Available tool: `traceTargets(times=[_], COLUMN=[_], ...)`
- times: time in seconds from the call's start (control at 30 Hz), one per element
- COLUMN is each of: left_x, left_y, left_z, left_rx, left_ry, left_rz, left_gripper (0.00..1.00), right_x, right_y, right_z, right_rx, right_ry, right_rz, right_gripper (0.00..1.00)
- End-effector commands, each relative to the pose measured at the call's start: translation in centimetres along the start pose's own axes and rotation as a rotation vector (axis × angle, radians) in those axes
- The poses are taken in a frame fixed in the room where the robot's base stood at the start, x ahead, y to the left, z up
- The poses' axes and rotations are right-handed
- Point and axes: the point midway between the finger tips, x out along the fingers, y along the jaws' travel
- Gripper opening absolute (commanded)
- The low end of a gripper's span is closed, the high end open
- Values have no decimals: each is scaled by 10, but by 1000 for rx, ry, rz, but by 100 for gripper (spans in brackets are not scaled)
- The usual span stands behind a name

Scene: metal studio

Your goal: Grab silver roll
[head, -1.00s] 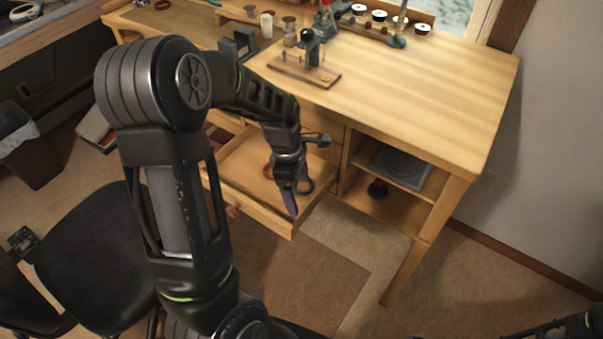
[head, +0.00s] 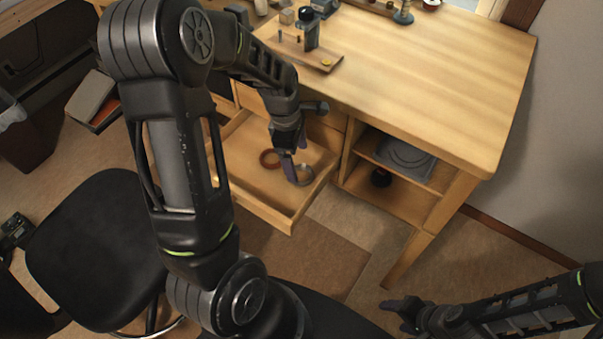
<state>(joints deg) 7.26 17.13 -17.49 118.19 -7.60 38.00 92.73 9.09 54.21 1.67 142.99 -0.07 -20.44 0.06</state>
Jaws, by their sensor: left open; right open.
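My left gripper (head: 289,170) points down into the drawer. My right gripper (head: 402,310) is open and empty, low at the right, in front of the desk.
The wooden desk (head: 440,75) has a small jig on a board (head: 306,52) near its front edge. Right of the drawer are open shelves (head: 395,190). A black chair (head: 95,250) stands at the left. The floor between drawer and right gripper is clear.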

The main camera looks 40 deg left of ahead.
Motion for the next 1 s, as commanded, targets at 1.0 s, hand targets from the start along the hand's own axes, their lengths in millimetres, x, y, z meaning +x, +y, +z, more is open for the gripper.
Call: traceTargets(times=[1.0], left_x=[58], left_y=[2], left_z=[0], left_rx=[0], left_ry=[0], left_rz=[2], left_gripper=[87], right_x=[-2], right_y=[-1], right_z=[0], right_rx=[0], right_ry=[0], right_rz=[0], right_gripper=[62])
